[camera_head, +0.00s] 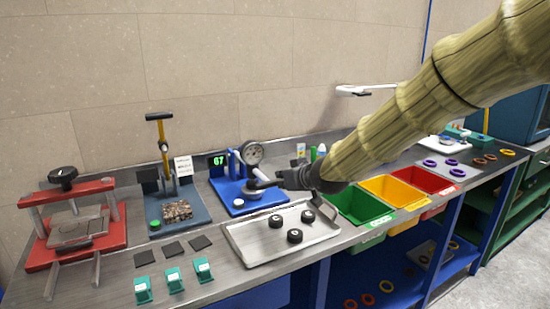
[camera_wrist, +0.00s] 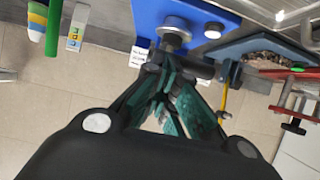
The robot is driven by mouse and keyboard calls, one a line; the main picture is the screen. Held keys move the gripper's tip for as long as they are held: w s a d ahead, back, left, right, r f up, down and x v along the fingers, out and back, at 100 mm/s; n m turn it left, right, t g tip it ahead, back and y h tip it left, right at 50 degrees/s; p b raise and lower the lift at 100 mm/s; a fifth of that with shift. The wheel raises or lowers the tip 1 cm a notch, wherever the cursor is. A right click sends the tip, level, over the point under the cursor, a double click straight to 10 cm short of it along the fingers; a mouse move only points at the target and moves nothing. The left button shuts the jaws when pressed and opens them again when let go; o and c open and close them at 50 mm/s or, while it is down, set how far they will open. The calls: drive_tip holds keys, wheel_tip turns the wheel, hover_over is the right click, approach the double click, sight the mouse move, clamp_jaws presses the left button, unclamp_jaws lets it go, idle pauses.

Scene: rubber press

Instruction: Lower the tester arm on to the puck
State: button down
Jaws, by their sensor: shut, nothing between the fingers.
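The tester (camera_head: 225,190) has a blue base, a round gauge (camera_head: 253,153) and a green display (camera_head: 217,161) that reads 67. A grey round piece (camera_head: 253,195) sits on its base, beside a white button (camera_head: 239,203). In the wrist view the round piece (camera_wrist: 176,30) is just beyond my fingertips. My gripper (camera_head: 262,185) is shut and empty, low at the front of the tester; its fingers also show in the wrist view (camera_wrist: 174,66). The fingers partly cover the tester arm and the spot under it. I cannot tell whether they touch it or whether a puck lies there.
A metal tray (camera_head: 265,252) with three black pucks (camera_head: 295,236) stands in front of the tester. Green (camera_head: 357,218), yellow and red bins are to the right. A stand with a yellow lever (camera_head: 162,138) and a red press (camera_head: 90,245) are to the left.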

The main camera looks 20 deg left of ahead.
drive_tip(key=s+d+f, duration=0.1)
drive_tip(key=s+d, duration=0.1)
drive_tip(key=s+d+f, duration=0.1)
drive_tip(key=s+d, duration=0.1)
drive_tip(key=s+d+f+b, duration=0.1)
drive_tip(key=d, duration=0.2)
drive_tip(key=shift+s, duration=0.4)
